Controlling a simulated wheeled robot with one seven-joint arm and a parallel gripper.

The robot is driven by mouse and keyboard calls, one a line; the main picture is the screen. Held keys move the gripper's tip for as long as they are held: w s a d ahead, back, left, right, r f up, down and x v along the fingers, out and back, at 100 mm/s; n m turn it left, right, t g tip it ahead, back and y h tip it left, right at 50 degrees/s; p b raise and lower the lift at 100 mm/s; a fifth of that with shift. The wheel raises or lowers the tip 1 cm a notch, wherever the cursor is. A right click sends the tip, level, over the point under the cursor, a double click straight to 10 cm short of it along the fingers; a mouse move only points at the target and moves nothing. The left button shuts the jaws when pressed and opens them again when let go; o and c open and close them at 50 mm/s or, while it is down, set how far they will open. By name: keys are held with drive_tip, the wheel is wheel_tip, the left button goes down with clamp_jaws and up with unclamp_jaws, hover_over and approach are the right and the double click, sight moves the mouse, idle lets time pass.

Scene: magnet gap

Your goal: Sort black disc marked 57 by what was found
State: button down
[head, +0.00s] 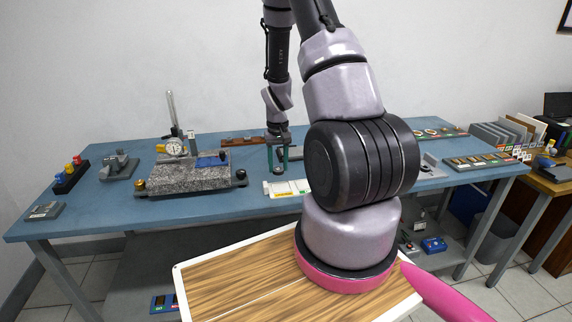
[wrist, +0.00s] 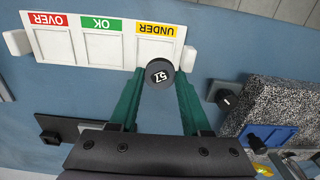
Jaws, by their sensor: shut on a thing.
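The black disc marked 57 (wrist: 160,75) is between the green fingertips of my gripper (wrist: 158,80) in the wrist view. My gripper is shut on it. In the head view my gripper (head: 278,169) hangs over the blue bench. A white sorting tray (wrist: 190,8) has compartments labelled OVER (wrist: 47,19), OK (wrist: 101,23) and UNDER (wrist: 156,28). In the wrist view the disc overlaps the lower edge of the UNDER compartment. I cannot tell its height above the tray. In the head view the tray (head: 268,189) lies at the bench's front edge, partly hidden by my arm.
A granite plate (head: 190,178) with a dial gauge (head: 174,148) and a blue block (head: 212,161) stands left of my gripper. A small grey device (head: 118,165) and a dark rack with coloured knobs (head: 72,174) stand farther left. My arm hides the middle right of the bench.

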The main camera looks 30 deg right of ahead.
sight(282, 187)
drive_tip(key=shift+s+d+f, duration=0.15)
drive_tip(key=shift+s+d, duration=0.05)
drive_tip(key=shift+d, duration=0.3)
drive_tip(key=shift+f, duration=2.8)
drive_tip(key=shift+f, duration=0.2)
drive_tip(key=shift+c, duration=1.4)
unclamp_jaws()
drive_tip(key=c, duration=0.5)
drive_tip(key=shift+r, duration=0.15)
